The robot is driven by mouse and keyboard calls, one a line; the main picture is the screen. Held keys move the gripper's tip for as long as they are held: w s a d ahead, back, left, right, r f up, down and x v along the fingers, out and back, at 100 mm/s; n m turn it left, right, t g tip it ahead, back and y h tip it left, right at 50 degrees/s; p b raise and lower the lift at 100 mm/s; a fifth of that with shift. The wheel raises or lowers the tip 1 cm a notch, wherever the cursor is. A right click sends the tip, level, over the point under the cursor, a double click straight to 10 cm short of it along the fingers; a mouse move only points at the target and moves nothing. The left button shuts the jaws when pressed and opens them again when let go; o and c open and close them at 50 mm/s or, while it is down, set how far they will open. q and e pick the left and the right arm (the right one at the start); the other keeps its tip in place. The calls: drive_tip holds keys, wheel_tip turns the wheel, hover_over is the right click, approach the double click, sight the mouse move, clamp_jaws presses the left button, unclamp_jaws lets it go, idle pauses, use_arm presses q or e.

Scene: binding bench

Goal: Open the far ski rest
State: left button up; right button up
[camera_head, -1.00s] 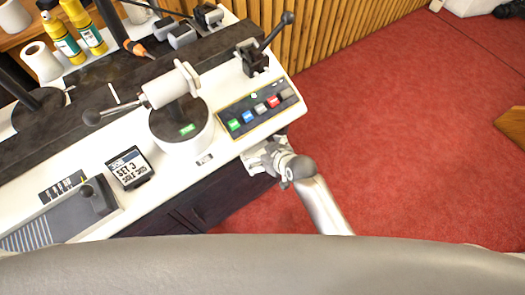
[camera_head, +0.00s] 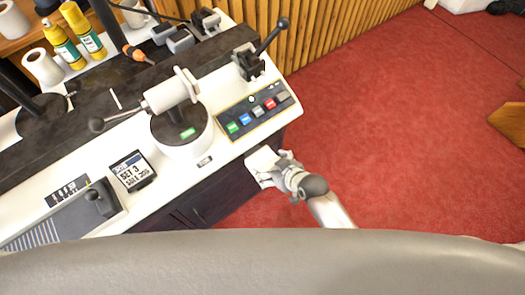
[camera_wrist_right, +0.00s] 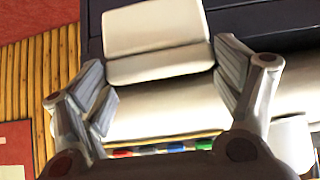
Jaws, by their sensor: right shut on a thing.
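The far ski rest, a white plate (camera_head: 261,160), sticks out from the bench's front side below the button panel, at its right end. In the right wrist view it shows as a pale plate with a lip (camera_wrist_right: 155,30) between the fingers. My right gripper (camera_head: 275,171) is at its outer edge. In the wrist view, its fingers (camera_wrist_right: 165,85) stand on either side of the lip and are shut on it. The rest's hinge is hidden. My left gripper is not in view.
The white bench (camera_head: 165,195) carries a button panel (camera_head: 255,111), a black lever clamp (camera_head: 248,65), a round pedestal with a clamp (camera_head: 180,130) and a small display (camera_head: 132,171). Yellow bottles (camera_head: 83,32) stand at the back. Red carpet (camera_head: 400,130) is clear on the right.

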drive_tip(key=s+d+p, duration=0.3)
drive_tip(key=s+d, duration=0.3)
drive_tip(key=s, duration=0.2)
drive_tip(key=shift+s+d, duration=0.2)
drive_tip(key=shift+s, duration=0.2)
drive_tip(key=o, duration=1.3)
drive_tip(key=v, duration=1.2)
drive_tip(key=shift+f, duration=0.1)
